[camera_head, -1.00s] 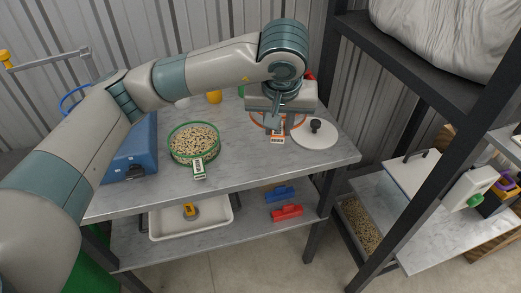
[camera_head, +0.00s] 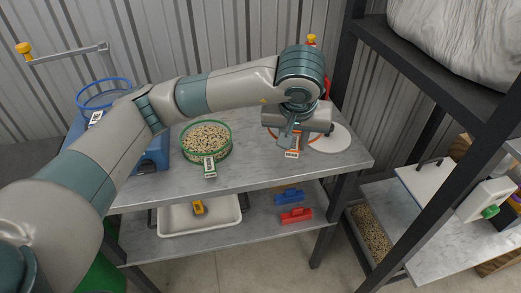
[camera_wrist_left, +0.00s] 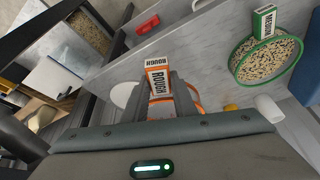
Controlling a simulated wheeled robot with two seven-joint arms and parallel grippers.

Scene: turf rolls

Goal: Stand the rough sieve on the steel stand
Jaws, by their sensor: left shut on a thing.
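The rough sieve is an orange ring (camera_head: 283,137) with a white and orange tag (camera_head: 292,153) at the right part of the bench. The tag reads ROUGH in the left wrist view (camera_wrist_left: 157,78), with the orange rim (camera_wrist_left: 187,105) behind the fingers. My left gripper (camera_head: 287,136) is shut on the sieve at its tag side; its fingers (camera_wrist_left: 172,90) also show in the wrist view. My wrist covers much of the ring, and I cannot tell whether it touches the bench. I cannot pick out the steel stand with certainty. My right gripper is not in view.
A green-rimmed sieve of grain (camera_head: 207,142) tagged MEDIUM stands mid-bench. A white disc (camera_head: 336,140) lies beside the rough sieve. A blue machine (camera_head: 153,155) and blue ring (camera_head: 104,93) are at left, near a metal bar (camera_head: 68,55). A dark rack post (camera_head: 425,150) rises at right.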

